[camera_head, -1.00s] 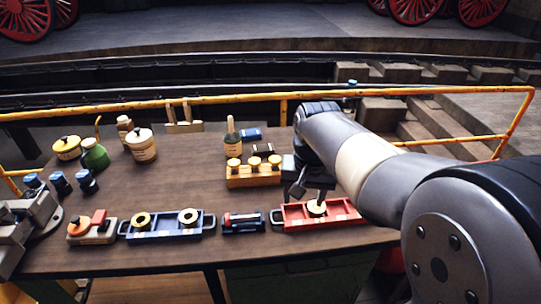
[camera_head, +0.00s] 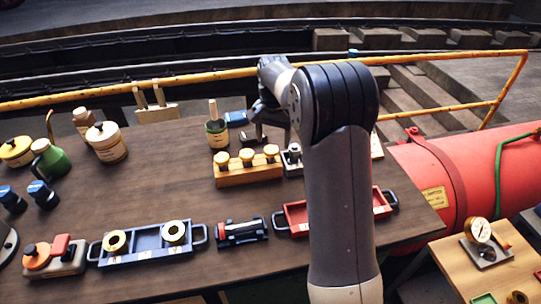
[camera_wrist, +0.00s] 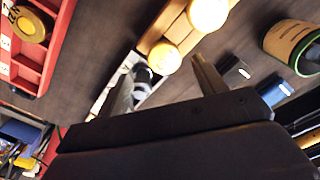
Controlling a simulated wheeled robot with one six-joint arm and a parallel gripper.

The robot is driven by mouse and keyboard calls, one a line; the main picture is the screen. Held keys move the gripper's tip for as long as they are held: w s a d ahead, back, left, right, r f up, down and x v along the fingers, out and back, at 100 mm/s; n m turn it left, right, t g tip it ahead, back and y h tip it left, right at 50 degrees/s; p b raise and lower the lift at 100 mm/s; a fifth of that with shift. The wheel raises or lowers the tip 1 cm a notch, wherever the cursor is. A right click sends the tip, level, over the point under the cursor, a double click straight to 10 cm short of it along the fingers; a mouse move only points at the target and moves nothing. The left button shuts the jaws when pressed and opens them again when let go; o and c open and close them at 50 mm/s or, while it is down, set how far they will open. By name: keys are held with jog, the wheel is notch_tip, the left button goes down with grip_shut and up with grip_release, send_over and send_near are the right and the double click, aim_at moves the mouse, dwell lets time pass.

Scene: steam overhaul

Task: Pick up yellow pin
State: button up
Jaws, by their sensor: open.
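The yellow pins stand upright in a wooden block (camera_head: 248,176). Three round yellow heads show in the head view, the middle one (camera_head: 247,155) between two others. Two heads are seen from above in the wrist view, the nearer one (camera_wrist: 165,57) close to my fingers and the other (camera_wrist: 208,14) at the top edge. My gripper (camera_head: 260,128) is above the table just behind the block, partly hidden by my arm. In the wrist view its fingers (camera_wrist: 164,84) are spread apart with nothing held. The pin shafts are hidden.
A metal fixture (camera_head: 292,160) stands right of the block. The red tray (camera_head: 295,217) is partly behind my arm; a brass ring (camera_wrist: 30,25) lies in it. A green pot (camera_head: 217,134) with a brush and a blue tray (camera_head: 150,247) with two rings stand nearby.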

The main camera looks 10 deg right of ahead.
aim_at(271, 149)
jog(key=shift+w+a+f+p, duration=0.15)
jog(key=shift+f+p, duration=0.2)
jog(key=shift+f, duration=1.35)
jog(key=shift+w+a+f+p, duration=0.15)
jog(key=shift+f+p, duration=0.2)
jog(key=shift+f, duration=1.3)
jog(key=shift+s, duration=0.1)
jog(key=shift+r, duration=0.1)
jog(key=c, duration=1.4)
jog(key=shift+c, duration=0.2)
